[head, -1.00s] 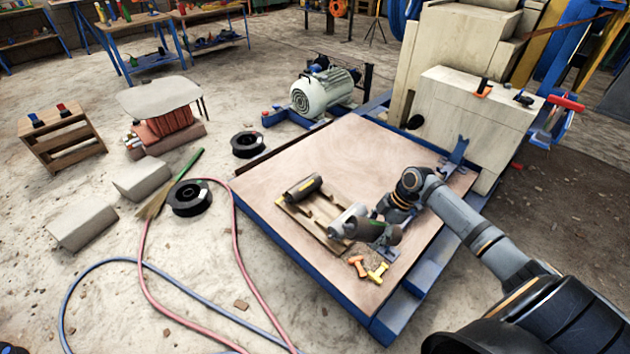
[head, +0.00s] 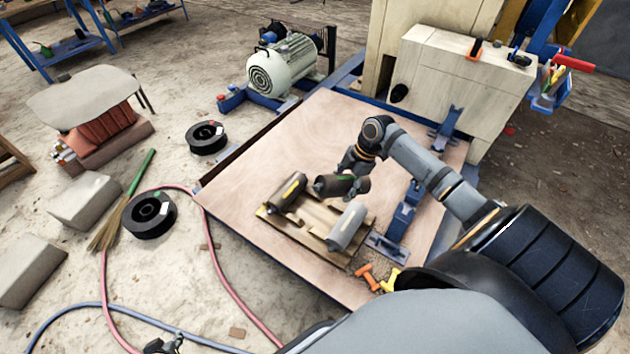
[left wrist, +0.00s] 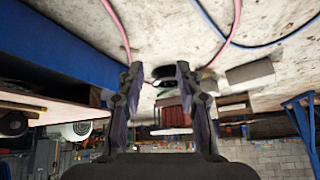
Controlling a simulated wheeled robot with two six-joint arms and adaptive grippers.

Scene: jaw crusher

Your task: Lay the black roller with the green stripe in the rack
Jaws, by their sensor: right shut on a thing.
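The black roller with the green stripe (head: 328,187) is held in my right gripper (head: 350,176), which is shut on it. It hangs over the far side of the wooden rack (head: 305,233), between two other rollers. A dark roller with a yellow stripe (head: 288,192) lies at the rack's left and a grey roller (head: 347,227) at its right. I cannot tell whether the held roller touches the rack. My left gripper (head: 168,346) shows at the bottom edge, far from the rack. In the left wrist view it (left wrist: 156,72) is open and empty.
A blue stand (head: 403,218) rises on the table (head: 330,125) just right of the rack. Orange and yellow pieces (head: 378,281) lie near the front. The crusher body (head: 455,90) stands behind. The far left of the tabletop is clear.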

